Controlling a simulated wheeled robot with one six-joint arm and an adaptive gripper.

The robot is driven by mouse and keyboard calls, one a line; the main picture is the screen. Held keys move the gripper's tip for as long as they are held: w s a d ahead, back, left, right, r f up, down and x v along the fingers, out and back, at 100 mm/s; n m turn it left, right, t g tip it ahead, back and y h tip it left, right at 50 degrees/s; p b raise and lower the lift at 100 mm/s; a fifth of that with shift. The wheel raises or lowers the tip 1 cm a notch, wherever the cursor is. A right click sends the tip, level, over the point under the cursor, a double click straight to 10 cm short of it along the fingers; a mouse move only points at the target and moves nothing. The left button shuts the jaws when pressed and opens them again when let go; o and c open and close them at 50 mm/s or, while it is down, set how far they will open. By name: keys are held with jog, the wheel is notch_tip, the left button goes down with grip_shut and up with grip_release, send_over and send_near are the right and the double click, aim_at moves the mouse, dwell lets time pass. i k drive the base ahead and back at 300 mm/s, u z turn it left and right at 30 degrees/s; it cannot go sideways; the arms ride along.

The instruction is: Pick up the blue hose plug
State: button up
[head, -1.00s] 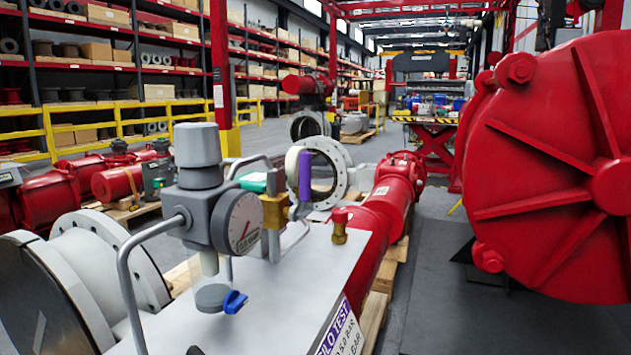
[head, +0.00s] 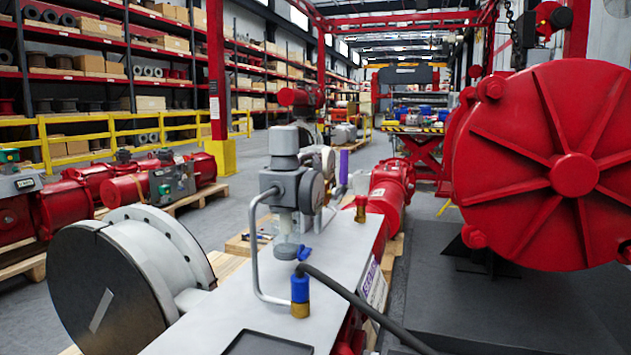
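The blue hose plug (head: 300,289) stands upright on the grey metal top plate (head: 222,318) in the head view. It has a blue upper body and a brass-coloured lower end. A dark hose (head: 362,303) runs from its top down to the right, out of the bottom edge. A smaller blue knob (head: 304,253) sits just behind the plug, by the grey regulator (head: 287,184) with its bent pipe. My gripper is not in view.
A brass fitting with a red top (head: 360,208) stands on the plate's far right. A big red actuator housing (head: 555,165) stands at right.

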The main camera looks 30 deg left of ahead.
aim_at(298, 281)
jog(key=k, duration=0.15)
jog(key=z, duration=1.05)
jog(key=i, duration=1.35)
jog(key=u, duration=2.85)
